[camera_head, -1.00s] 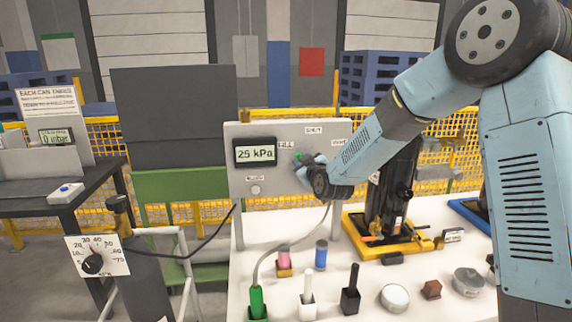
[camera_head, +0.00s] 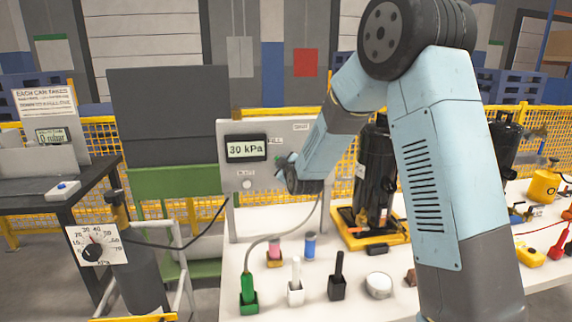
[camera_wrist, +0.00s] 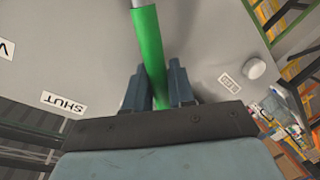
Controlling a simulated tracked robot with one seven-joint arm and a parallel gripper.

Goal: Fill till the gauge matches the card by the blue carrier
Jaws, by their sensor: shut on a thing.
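The gauge (camera_head: 246,149) on the grey panel (camera_head: 235,208) reads 30 kPa in the head view. My gripper (camera_head: 284,163) is at the right part of that panel. The wrist view shows my gripper (camera_wrist: 158,92) shut on a green lever (camera_wrist: 150,50), with a finger on each side. A "SHUT" label (camera_wrist: 64,103) is left of the lever.
A green-handled tool (camera_head: 248,286), a white-handled one (camera_head: 296,270) and a black-handled one (camera_head: 338,275) stand on the white table. A cylinder with a dial (camera_head: 93,246) stands at the left. A yellow container (camera_head: 544,186) stands at the right.

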